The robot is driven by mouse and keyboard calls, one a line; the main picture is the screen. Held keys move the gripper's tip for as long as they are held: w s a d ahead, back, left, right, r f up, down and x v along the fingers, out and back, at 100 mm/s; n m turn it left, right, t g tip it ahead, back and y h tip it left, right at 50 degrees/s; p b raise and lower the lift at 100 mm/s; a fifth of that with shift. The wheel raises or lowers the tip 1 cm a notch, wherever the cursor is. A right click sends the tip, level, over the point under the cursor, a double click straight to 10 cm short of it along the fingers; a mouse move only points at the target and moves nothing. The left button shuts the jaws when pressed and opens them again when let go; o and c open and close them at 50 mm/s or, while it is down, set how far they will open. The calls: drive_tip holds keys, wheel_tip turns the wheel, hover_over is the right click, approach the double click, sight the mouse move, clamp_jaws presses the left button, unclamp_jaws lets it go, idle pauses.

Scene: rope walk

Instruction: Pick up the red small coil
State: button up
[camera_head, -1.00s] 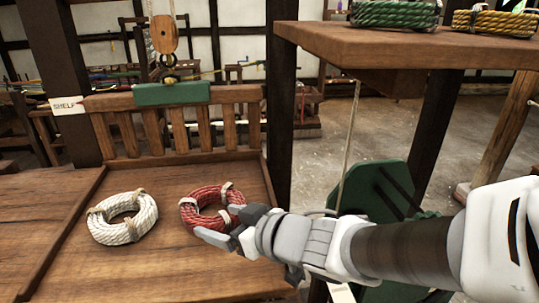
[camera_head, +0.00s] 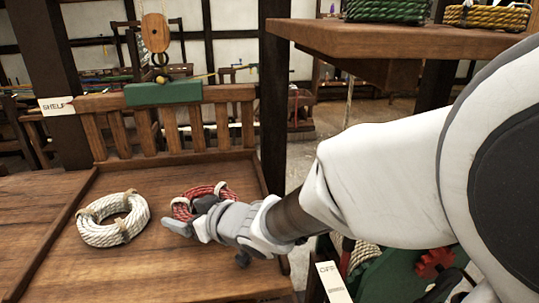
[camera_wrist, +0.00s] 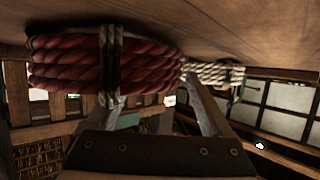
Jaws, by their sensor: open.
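The red small coil (camera_head: 222,190), bound with pale ties, lies on the wooden shelf board beside the slatted back. My gripper (camera_head: 186,216) is open at its near side and hides part of it. In the wrist view the red coil (camera_wrist: 75,68) fills the upper left, with a pale tie around it. The gripper's two fingers (camera_wrist: 155,100) stand apart below it there, one near the tie and one by the coil's right end. I cannot tell whether either finger touches it.
A white coil (camera_head: 101,234) lies left of the red one; it also shows in the wrist view (camera_wrist: 222,73). A raised wooden table (camera_head: 400,38) holding green and yellow coils stands at right. A green block (camera_head: 162,93) hangs on the slatted back. Board in front is clear.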

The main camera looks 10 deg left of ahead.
clamp_jaws()
idle(0.4)
drive_tip(key=shift+r, duration=0.15)
